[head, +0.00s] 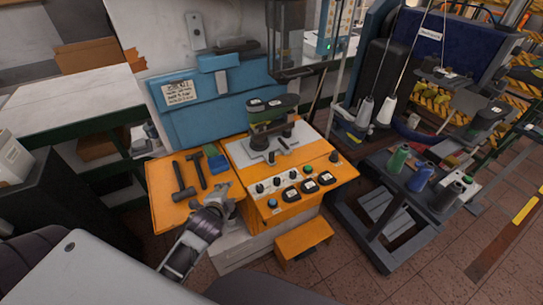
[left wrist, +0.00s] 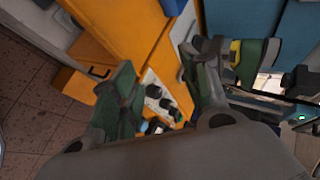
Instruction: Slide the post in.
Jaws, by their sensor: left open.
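A dark green shoe last (head: 272,105) with white labels on top is held on a grey metal plate (head: 262,158) on the orange machine (head: 326,165). Short dark posts stand under and beside the last; I cannot tell which one is loose. The last's green and yellow side also shows at the right of the left wrist view (left wrist: 252,62). My left gripper (head: 228,195) is open, over the front left of the machine, apart from the last. In the left wrist view its fingers (left wrist: 165,62) spread with nothing between them. My right gripper is not in view.
Knobs and switches (head: 290,192) cover the machine's front panel. A cart with thread spools (head: 398,158) stands right. A blue panel (head: 215,108) rises behind.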

